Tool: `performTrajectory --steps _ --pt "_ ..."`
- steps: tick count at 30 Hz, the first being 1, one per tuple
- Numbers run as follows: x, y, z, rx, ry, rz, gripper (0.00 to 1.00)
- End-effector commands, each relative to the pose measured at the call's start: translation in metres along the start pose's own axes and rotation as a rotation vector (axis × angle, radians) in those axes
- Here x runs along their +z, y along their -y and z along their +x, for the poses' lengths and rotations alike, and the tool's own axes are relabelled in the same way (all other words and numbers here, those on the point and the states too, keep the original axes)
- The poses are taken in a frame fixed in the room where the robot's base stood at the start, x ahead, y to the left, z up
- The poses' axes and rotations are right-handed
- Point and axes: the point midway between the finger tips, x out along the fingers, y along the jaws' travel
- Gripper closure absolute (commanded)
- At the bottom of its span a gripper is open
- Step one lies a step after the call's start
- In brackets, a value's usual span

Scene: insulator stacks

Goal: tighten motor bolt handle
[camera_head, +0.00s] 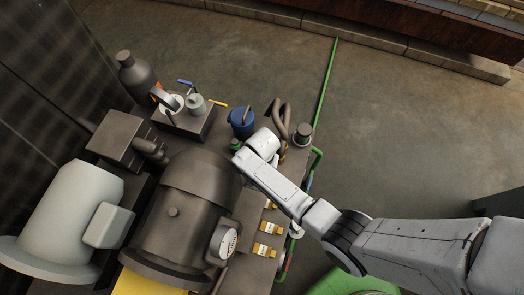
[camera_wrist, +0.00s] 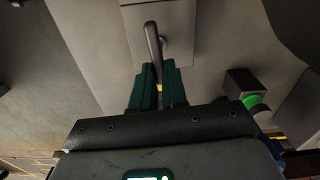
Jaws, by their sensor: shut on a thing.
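In the wrist view, a grey metal handle (camera_wrist: 152,42) stands out from a flat grey plate (camera_wrist: 181,18). The dark green fingers of my gripper (camera_wrist: 158,76) are closed around the handle's near end. In the head view, a large dark grey motor (camera_head: 185,222) lies on its side. My white arm reaches in from the right, and its wrist is just right of the motor's upper end. My gripper and the handle are hidden there behind the arm and motor.
A light grey motor (camera_head: 62,215) lies at the left. A blue valve (camera_head: 241,123), curved pipes (camera_head: 281,121) and a box with two round fittings (camera_head: 184,120) stand behind. A green pipe (camera_head: 325,80) runs back. Open floor (camera_head: 410,130) is at right. A green button (camera_wrist: 252,101) shows in the wrist view.

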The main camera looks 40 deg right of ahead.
Motion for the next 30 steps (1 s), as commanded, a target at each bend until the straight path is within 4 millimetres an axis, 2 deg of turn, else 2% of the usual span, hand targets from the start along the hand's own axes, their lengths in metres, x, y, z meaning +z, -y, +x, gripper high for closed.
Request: performTrajectory --steps 9,23,24,30 --pt "-0.0013 -0.0006 -0.0009 -0.003 -0.002 0.097 1.0" --pt "-0.0014 -0.0007 -0.0008 -0.003 -0.003 0.11 1.0" --pt "-0.0014 -0.0007 -0.0008 -0.003 -0.003 0.109 0.85" --pt "-0.0008 -0.0011 -0.0004 -0.002 -0.001 0.108 0.66"
